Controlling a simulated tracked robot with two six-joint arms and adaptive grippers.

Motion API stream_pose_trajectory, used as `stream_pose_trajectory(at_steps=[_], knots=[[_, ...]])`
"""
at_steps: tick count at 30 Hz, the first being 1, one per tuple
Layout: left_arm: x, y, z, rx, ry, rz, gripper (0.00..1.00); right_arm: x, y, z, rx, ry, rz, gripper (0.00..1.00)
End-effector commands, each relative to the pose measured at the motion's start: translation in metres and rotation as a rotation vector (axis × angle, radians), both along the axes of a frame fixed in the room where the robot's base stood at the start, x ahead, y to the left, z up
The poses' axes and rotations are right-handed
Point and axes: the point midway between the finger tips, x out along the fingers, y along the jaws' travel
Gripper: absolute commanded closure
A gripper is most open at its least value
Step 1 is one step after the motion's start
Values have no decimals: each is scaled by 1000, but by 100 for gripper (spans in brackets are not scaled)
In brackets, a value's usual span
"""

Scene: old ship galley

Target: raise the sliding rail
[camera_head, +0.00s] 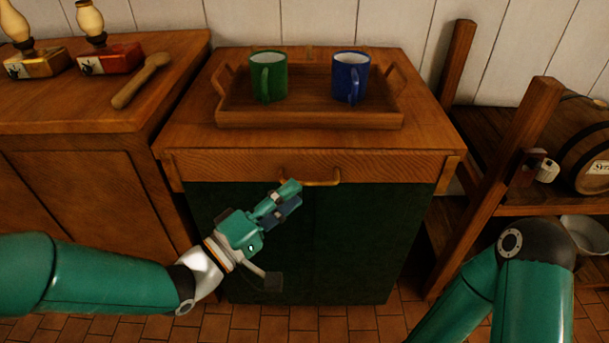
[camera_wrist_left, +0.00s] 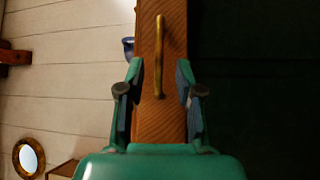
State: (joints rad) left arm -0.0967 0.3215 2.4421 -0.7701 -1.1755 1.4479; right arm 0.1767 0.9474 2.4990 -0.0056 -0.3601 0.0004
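The sliding rail (camera_head: 230,166) is a wooden strip across the top front of a dark green cabinet. A curved brass handle (camera_head: 322,182) sits on it; it also shows in the left wrist view (camera_wrist_left: 159,35). My left gripper (camera_head: 291,196) is in front of the rail, at the left end of the handle. In the left wrist view the gripper (camera_wrist_left: 160,72) is open, its fingers apart on either side of the handle's near end. I cannot tell whether they touch it. My right gripper is out of view.
On the cabinet, a wooden tray (camera_head: 310,119) holds a green mug (camera_head: 272,84) and a blue mug (camera_head: 347,77). A wooden counter (camera_head: 70,112) stands left with a spoon (camera_head: 141,80). A wooden rack (camera_head: 462,190) with a barrel (camera_head: 585,140) stands right.

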Motion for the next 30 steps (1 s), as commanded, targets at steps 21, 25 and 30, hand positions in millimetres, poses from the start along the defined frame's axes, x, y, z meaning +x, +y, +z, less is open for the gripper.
stream_pose_trajectory(at_steps=[21,25,30], knots=[[31,-32,6,-1,1,1,71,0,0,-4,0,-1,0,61],[31,-32,6,-1,1,1,93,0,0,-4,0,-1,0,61],[31,-32,6,-1,2,1,100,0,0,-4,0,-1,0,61]])
